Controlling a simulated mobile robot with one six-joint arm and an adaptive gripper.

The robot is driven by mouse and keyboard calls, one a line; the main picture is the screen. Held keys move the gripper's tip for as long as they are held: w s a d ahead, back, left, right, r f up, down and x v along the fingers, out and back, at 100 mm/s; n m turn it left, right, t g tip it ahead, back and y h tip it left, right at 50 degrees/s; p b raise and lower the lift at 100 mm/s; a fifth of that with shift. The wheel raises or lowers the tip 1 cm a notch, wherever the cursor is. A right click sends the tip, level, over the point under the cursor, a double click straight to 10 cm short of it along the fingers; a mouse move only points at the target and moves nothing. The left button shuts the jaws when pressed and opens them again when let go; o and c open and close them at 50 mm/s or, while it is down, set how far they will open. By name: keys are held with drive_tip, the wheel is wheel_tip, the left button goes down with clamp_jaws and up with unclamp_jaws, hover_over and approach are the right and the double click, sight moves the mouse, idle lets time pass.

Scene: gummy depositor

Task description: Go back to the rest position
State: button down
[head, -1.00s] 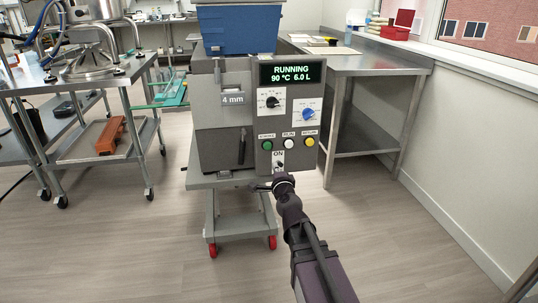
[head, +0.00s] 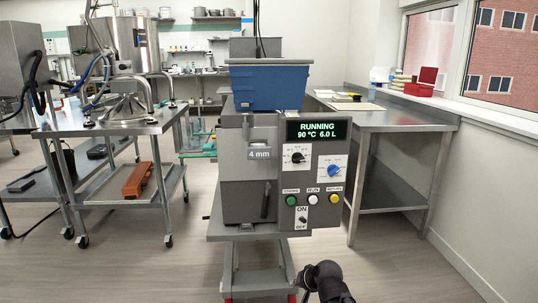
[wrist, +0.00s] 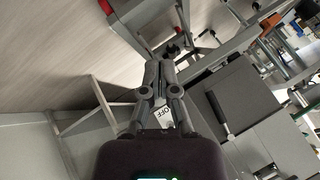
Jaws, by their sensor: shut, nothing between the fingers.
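The gummy depositor (head: 232,200) stands on a cart with red casters, its display (head: 317,130) reading RUNNING, 90 °C, 6.0 L. Its ON/OFF switch (head: 302,219) is at the bottom of the control panel. My arm shows at the bottom of the head view, in front of and below the panel; the fingertips are not clear there. In the wrist view my gripper (wrist: 158,66) has its fingers together, with nothing between them. The OFF label (wrist: 165,115) shows just behind the fingers, which partly hide the panel.
A steel table (head: 395,120) stands to the right, against the wall below the window. A steel cart (head: 105,128) with a metal vessel and an orange block (head: 138,180) on its lower shelf stands at left. Floor between the carts is open.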

drive_tip(key=s+d+f+n+g+h+p, duration=0.1)
drive_tip(key=s+d+f+n+g+h, duration=0.25)
drive_tip(key=s+d+g, duration=0.65)
wheel_tip(320, 180, up, 36)
drive_tip(key=s+a+t+p, duration=0.1)
drive_tip(key=s+t+p, duration=0.1)
drive_tip(key=p, duration=3.3)
drive_tip(key=shift+a+f+t+h, duration=0.25)
drive_tip(key=shift+t+h, duration=0.2)
drive_tip(key=shift+t, duration=0.15)
drive_tip(key=shift+m, duration=0.25)
